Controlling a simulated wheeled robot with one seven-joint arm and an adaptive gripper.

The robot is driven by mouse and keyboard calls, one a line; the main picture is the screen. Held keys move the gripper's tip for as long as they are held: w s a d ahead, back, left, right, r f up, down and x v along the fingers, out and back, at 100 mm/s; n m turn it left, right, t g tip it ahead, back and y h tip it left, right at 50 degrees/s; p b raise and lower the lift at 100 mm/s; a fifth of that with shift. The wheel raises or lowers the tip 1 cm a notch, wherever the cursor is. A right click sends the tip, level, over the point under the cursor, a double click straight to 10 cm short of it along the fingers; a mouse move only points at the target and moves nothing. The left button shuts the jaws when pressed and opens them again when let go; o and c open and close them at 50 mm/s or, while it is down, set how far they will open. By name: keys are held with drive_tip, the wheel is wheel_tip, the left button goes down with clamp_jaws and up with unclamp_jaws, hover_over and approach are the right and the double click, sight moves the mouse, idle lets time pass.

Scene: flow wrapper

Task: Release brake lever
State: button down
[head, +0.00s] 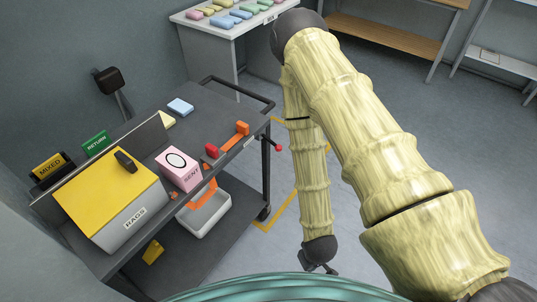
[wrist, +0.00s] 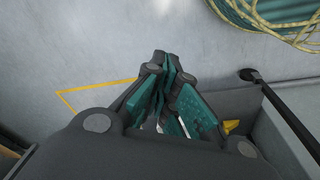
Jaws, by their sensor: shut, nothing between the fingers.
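A short lever with a red ball knob (head: 277,147) sticks out from the right end of the dark grey cart (head: 142,135), beside a corner post; I take it to be the brake lever, though no label shows. My gripper (head: 320,268) hangs low over the floor, below and to the right of the knob and apart from it. In the wrist view my gripper (wrist: 167,62) has its teal-padded fingers together with nothing between them. The red knob does not show in the wrist view.
Open floor lies right. A table (head: 210,60) with coloured packs stands behind.

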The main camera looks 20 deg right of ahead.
sight(273, 143)
drive_tip(key=w+a+n+t+h+b, duration=0.3)
drive_tip(key=w+n+t, duration=0.45)
drive_tip(key=w, duration=1.45)
drive_tip(key=w+a+r+n+t+h+b, duration=0.2)
drive_tip(key=w+r+n, duration=0.2)
drive_tip(key=w, duration=0.3)
drive_tip(key=w+a+r+n+t+h+b, duration=0.2)
drive_tip(key=w+a+r+n, duration=0.1)
drive_tip(key=w+n, duration=0.2)
drive_tip(key=w, duration=0.2)
drive_tip(key=shift+w+a+r, duration=0.25)
drive_tip(key=shift+w+r, duration=0.1)
drive_tip(key=shift+n, duration=0.25)
drive_tip(key=w+d+p, duration=0.1)
drive_tip(key=w+d, duration=0.5)
drive_tip(key=d, duration=0.1)
drive_tip(key=shift+d+p, duration=0.15)
drive_tip(key=shift+p, duration=0.2)
